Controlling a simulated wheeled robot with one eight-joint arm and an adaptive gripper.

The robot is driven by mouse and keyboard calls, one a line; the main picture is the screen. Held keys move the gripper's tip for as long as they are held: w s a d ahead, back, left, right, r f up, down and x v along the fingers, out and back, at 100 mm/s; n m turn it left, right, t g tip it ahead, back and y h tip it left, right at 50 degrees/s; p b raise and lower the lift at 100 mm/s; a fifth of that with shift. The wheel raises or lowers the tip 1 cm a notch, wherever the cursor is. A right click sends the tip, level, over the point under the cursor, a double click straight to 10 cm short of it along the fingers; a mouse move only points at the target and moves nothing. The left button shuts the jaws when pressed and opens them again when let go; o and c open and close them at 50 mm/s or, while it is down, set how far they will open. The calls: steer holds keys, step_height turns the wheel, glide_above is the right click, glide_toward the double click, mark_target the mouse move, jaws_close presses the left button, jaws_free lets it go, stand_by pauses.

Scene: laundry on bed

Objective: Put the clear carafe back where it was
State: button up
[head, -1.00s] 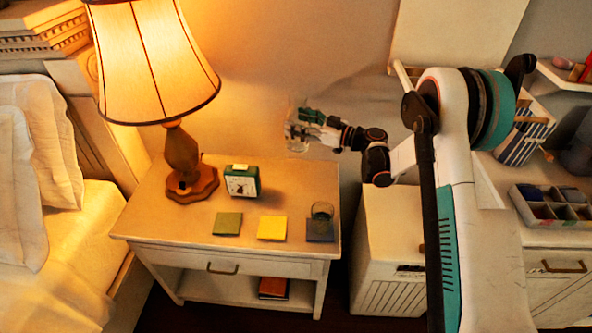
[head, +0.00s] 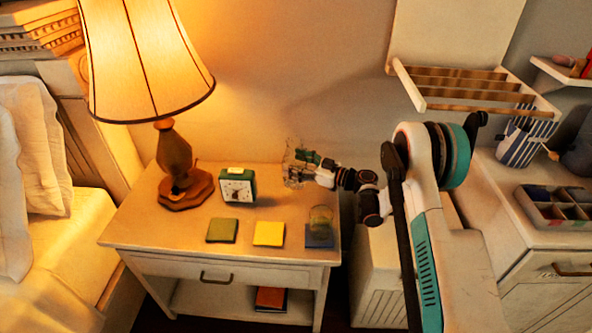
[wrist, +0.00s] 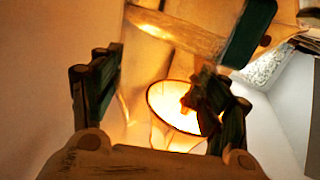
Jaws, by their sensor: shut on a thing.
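The clear carafe (head: 290,174) is faint and see-through in the head view, near the back right of the nightstand (head: 145,237). My gripper (head: 306,160) is shut on it and reaches in from the right. I cannot tell whether the carafe's base touches the top. In the wrist view my gripper (wrist: 160,100) shows its two dark fingers apart, and the carafe's outline between them is hard to make out. Three coasters lie along the front: green (head: 222,230), yellow (head: 269,233) and blue (head: 313,241). A clear glass (head: 321,217) stands on the blue one.
A lit lamp (head: 175,155) and a green clock (head: 238,185) stand to the left of the carafe. A white cabinet (head: 372,275) is right of the nightstand. A wall rack (head: 470,85) and a divided tray (head: 553,208) are farther right.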

steer(key=shift+f, duration=0.95)
steer(key=shift+f, duration=0.15)
steer(key=o, duration=1.7)
steer(key=shift+d, duration=0.1)
steer(key=p+v, duration=0.3)
steer(key=v, duration=0.9)
steer(key=shift+p, duration=0.3)
